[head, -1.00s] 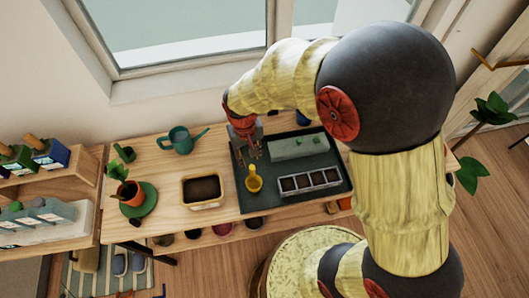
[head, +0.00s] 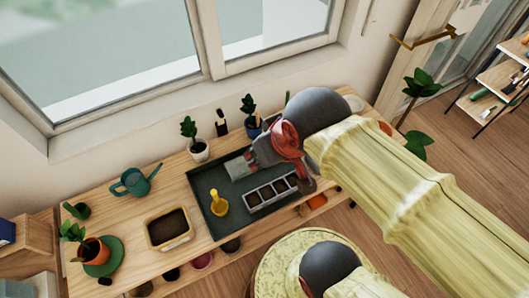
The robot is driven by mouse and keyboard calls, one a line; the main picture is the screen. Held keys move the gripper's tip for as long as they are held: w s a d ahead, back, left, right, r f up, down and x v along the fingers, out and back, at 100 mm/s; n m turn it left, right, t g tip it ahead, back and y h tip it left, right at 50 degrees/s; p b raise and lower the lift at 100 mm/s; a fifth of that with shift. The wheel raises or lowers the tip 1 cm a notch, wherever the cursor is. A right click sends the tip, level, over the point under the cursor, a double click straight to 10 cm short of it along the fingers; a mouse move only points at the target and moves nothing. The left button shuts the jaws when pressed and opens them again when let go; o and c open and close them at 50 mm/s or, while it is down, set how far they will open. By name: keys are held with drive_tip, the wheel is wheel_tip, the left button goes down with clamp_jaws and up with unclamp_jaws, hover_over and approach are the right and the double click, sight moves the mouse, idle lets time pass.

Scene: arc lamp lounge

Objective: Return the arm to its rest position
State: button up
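My arm, cream-yellow with dark joints and red parts, reaches in from the right in the head view. Its end, my gripper (head: 262,153), is over the back right part of the dark tray (head: 205,183). The gripper hides part of a pale grey-green block (head: 238,168) in the tray. I cannot make out the fingertips, so whether they are open or shut does not show. I see nothing clearly held.
The tray also holds a small yellow object (head: 218,204) and a planter of soil cells (head: 250,199). A soil box (head: 168,228), teal watering can (head: 134,181) and orange pot (head: 96,252) stand left. Potted plants (head: 199,150) line the window side.

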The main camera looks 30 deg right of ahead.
drive_tip(key=shift+s, duration=0.1)
wheel_tip(320, 180, down, 4)
drive_tip(key=b, duration=0.4)
drive_tip(key=shift+f, duration=0.15)
